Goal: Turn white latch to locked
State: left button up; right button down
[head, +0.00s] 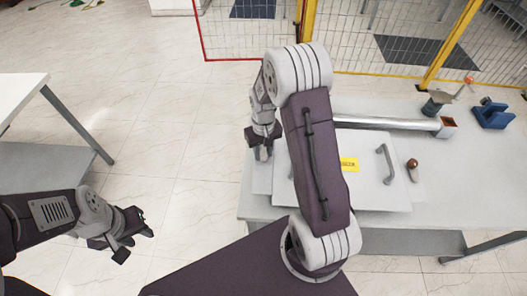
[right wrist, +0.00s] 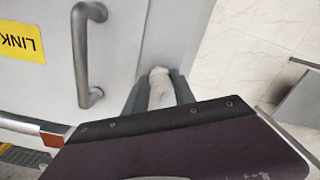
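A white latch (right wrist: 160,88) shows in the right wrist view at the edge of the grey door panel. My right gripper's (right wrist: 158,94) two dark fingers stand on either side of the latch, and it fills most of the gap between them. Whether the fingers press on it cannot be told. In the head view my right gripper (head: 263,152) is at the left edge of the cabinet box (head: 370,190), and the latch cannot be made out there. My left gripper (head: 136,244) is open and empty over the floor at the lower left, far from the box.
The panel has a grey handle (head: 386,164) and a yellow label (head: 349,164). A metal cylinder (head: 385,122), a brown-topped knob (head: 412,165) and a blue part (head: 492,114) are on the workbench (head: 455,190). A white table (head: 20,95) stands at the left, with open floor between.

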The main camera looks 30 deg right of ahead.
jog(key=shift+m, duration=0.3)
jog(key=m+p, duration=0.1)
jog(key=m, duration=0.1)
jog(key=shift+m, duration=0.4)
jog(key=m+p, duration=0.1)
jog(key=m, duration=0.4)
jog(key=shift+m, duration=0.3)
jog(key=m, duration=0.4)
jog(key=shift+p, duration=0.3)
jog(key=shift+m, duration=2.5)
jog(key=c, duration=1)
grip_release()
jog(key=shift+c, duration=0.2)
